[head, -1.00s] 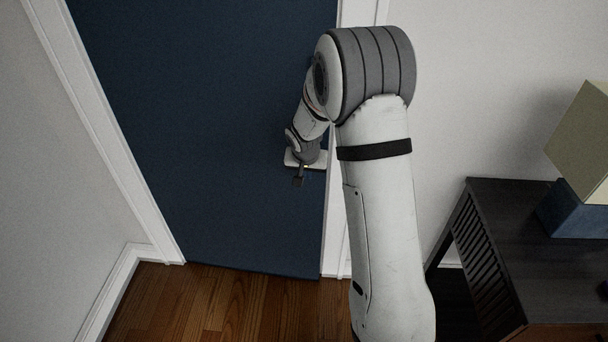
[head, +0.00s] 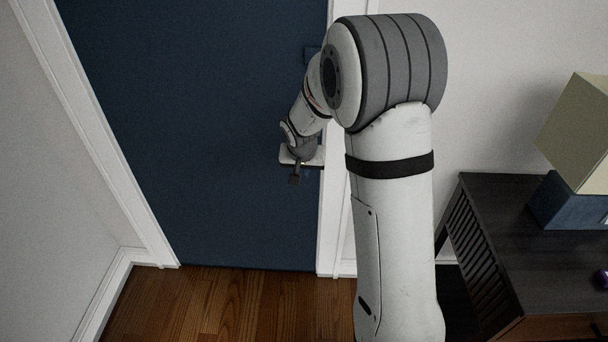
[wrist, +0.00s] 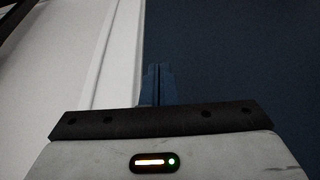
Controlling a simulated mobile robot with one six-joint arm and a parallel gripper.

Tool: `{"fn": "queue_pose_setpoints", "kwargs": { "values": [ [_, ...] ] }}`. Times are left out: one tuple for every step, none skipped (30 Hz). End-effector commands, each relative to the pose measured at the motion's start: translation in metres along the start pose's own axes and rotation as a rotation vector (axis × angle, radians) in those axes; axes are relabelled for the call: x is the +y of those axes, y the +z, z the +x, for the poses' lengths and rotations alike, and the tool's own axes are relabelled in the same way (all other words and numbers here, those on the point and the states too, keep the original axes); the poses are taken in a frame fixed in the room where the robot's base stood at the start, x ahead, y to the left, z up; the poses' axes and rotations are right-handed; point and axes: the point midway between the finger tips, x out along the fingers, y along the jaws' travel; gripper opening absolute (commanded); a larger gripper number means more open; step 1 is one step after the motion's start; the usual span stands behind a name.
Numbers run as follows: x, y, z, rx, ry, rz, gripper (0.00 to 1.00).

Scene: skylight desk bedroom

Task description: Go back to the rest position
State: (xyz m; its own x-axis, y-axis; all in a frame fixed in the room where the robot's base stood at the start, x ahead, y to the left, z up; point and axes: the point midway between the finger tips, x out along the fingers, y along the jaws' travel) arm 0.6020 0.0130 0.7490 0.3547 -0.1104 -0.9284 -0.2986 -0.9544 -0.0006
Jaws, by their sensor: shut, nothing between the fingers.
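My gripper (head: 295,178) hangs at the end of my bent arm, in front of the right side of a dark blue door (head: 200,130) in the head view. In the wrist view my gripper (wrist: 158,84) shows its two fingers together, shut and empty. They lie in front of the blue door (wrist: 240,60), close to the white door frame (wrist: 112,55). Whether the fingers touch the door cannot be told. My forearm hides part of the frame and wall in the head view.
A dark side table (head: 530,255) stands at the right, bearing a lamp with a beige shade (head: 575,130) and blue base (head: 570,205). A small purple item (head: 602,278) lies at its edge. Wooden floor (head: 210,305) is clear below the door.

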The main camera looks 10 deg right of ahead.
Motion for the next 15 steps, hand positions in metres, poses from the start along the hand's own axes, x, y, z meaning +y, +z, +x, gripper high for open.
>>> {"fn": "queue_pose_setpoints", "kwargs": {
  "values": [
    [0.000, -0.001, -0.015, 0.002, -0.002, 0.000, 0.00],
    [0.000, -0.001, -0.021, 0.002, -0.001, 0.000, 0.00],
    [0.001, -0.001, -0.029, 0.001, -0.001, 0.000, 0.00],
    [0.001, -0.001, -0.034, 0.002, -0.001, 0.000, 0.00],
    [0.001, -0.001, -0.039, 0.002, -0.001, 0.000, 0.00],
    [0.001, -0.001, -0.044, 0.000, 0.000, 0.001, 0.00],
    [0.001, -0.001, -0.047, 0.000, 0.000, 0.001, 0.00],
    [0.001, -0.001, -0.051, 0.001, -0.001, 0.001, 0.00],
    [0.002, -0.001, -0.054, 0.000, 0.000, 0.001, 0.00],
    [0.002, 0.000, -0.056, -0.001, 0.000, 0.001, 0.00],
    [0.002, 0.000, -0.057, -0.001, 0.001, 0.001, 0.00],
    [0.002, 0.000, -0.059, -0.002, 0.001, 0.000, 0.00],
    [0.002, 0.000, -0.059, -0.002, 0.001, 0.000, 0.00],
    [0.002, 0.000, -0.060, -0.002, 0.001, 0.000, 0.00],
    [0.002, 0.000, -0.061, -0.002, 0.001, 0.000, 0.00]
  ]
}}
